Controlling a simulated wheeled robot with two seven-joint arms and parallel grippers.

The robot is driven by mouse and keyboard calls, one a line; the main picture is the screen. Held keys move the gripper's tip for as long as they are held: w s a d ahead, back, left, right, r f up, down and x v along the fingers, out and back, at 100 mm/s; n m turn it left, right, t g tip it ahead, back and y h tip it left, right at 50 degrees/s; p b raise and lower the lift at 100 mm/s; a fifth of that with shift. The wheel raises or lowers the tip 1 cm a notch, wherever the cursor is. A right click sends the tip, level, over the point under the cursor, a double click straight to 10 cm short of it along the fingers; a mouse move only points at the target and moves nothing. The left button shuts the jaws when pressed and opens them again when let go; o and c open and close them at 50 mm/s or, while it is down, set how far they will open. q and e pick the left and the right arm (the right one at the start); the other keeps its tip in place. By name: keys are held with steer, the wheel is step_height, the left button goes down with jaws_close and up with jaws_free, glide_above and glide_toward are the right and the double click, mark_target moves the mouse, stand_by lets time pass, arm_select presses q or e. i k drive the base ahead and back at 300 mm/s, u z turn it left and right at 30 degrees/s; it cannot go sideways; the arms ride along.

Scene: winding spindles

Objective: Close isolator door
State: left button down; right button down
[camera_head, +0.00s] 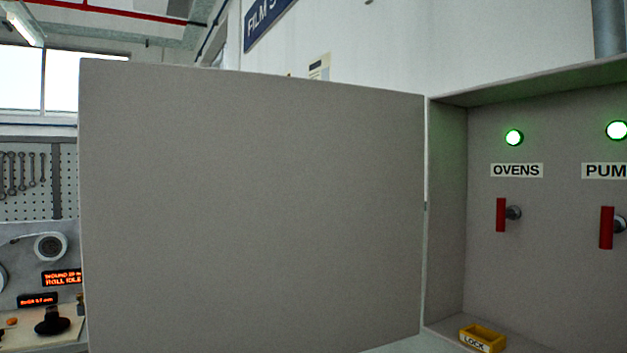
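The isolator door (255,205) is a large flat grey panel that fills the middle of the head view. It stands wide open, swung out to the left of the grey isolator cabinet (446,200). Its right edge meets the cabinet's left side, where a small dark hinge part shows. Inside the cabinet are red switch handles labelled OVENS (501,214) and PUM (607,228), both upright, with lit green lamps above. The second label is cut off by the frame edge. Neither of my grippers is in view.
A yellow tray marked LOCK (483,338) sits on the cabinet floor at its front left. Behind the door at left are a pegboard with spanners (25,172) and a machine panel with orange displays (62,278). The door hides what lies behind it.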

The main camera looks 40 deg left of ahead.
mark_target(221, 210)
steer(key=z, duration=2.6)
steer(key=k, duration=2.9)
steer(key=u, duration=1.45)
steer(key=i, duration=1)
